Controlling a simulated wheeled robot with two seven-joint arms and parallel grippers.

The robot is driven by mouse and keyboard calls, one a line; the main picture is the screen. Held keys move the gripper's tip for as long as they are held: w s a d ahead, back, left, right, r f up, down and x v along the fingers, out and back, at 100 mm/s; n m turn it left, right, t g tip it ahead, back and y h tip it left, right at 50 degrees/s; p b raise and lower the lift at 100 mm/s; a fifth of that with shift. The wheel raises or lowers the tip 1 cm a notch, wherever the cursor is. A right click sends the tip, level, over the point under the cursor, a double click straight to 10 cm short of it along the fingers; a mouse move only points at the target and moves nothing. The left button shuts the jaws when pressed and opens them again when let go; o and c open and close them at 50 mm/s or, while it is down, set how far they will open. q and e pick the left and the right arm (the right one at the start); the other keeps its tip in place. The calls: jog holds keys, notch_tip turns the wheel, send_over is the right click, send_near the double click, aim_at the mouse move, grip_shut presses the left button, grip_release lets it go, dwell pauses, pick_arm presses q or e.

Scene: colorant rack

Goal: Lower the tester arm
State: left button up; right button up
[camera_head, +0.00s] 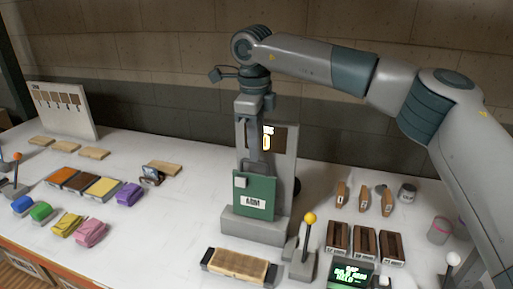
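The tester (255,229) is a grey stand with an upright back plate, at the middle of the table. Its arm shows as a dark green block (258,188) with a white label reading "ARM", in front of the plate and above the grey base. My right gripper (253,160) reaches in from the upper right and points down at the top of the green block. Its fingertips overlap the block's top edge, so I cannot tell whether they grip it or only touch it. My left gripper is not in view.
A wooden block on a dark holder (240,266) lies in front of the tester. A yellow-knobbed lever (309,218) and a small green-lit screen (351,273) stand to its right. Brown blocks (364,243) and jars (407,193) are further right. Coloured bundles (91,232) lie left.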

jog(key=shift+f, duration=1.1)
jog(key=shift+c, duration=0.2)
grip_shut()
jog(key=shift+w, duration=0.1)
dwell(0.4)
